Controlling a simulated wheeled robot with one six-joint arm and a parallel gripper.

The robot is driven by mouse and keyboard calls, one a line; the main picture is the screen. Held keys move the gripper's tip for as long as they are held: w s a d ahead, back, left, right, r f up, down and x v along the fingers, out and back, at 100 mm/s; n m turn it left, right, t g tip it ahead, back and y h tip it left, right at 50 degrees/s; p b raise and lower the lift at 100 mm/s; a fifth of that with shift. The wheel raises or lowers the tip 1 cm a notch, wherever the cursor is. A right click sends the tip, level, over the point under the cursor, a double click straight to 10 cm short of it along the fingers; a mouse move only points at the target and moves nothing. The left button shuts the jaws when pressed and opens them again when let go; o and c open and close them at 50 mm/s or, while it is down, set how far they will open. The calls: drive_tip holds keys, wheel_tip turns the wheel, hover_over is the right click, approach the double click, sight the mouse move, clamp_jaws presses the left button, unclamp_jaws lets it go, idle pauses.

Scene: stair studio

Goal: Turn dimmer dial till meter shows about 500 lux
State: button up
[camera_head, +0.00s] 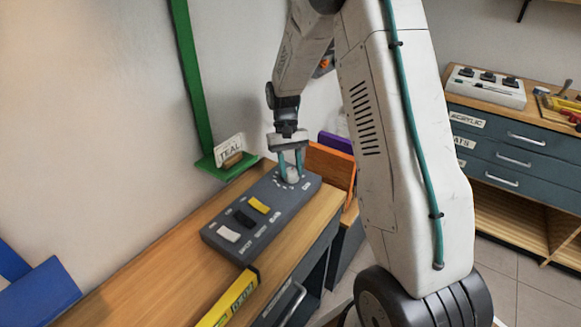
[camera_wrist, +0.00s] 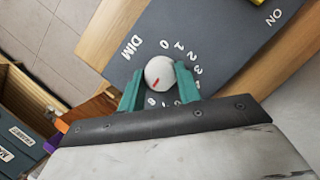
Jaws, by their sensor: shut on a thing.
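In the wrist view the panel (camera_wrist: 215,30) shows "DIM" and a ring of numbers around the knob. My gripper (camera_head: 290,165) reaches down onto the dial (camera_head: 292,176) at the panel's far end. Its teal fingers, also in the wrist view (camera_wrist: 160,88), are shut on the dial from both sides. I see no lux meter or reading that I can make out.
The panel also has white (camera_head: 229,234), black (camera_head: 243,218) and yellow (camera_head: 258,205) switches. A yellow level (camera_head: 230,300) lies at the bench's front edge. A green stand with a "TEAL" card (camera_head: 229,148) is behind. Orange (camera_head: 331,163) and purple boards stand right of the panel.

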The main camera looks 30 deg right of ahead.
drive_tip(key=m+y, duration=0.1)
drive_tip(key=m, duration=0.2)
drive_tip(key=m+t+y, duration=0.1)
drive_tip(key=m, duration=0.2)
drive_tip(key=shift+s+d+m+t, duration=0.1)
drive_tip(key=shift+d+m+t, duration=0.05)
drive_tip(key=shift+m+t, duration=0.2)
drive_tip(key=shift+m, duration=0.25)
drive_tip(key=o, duration=1)
drive_tip(key=shift+c, duration=0.2)
drive_tip(key=shift+r, duration=0.1)
drive_tip(key=v, duration=0.7)
drive_tip(key=shift+d+r, duration=0.25)
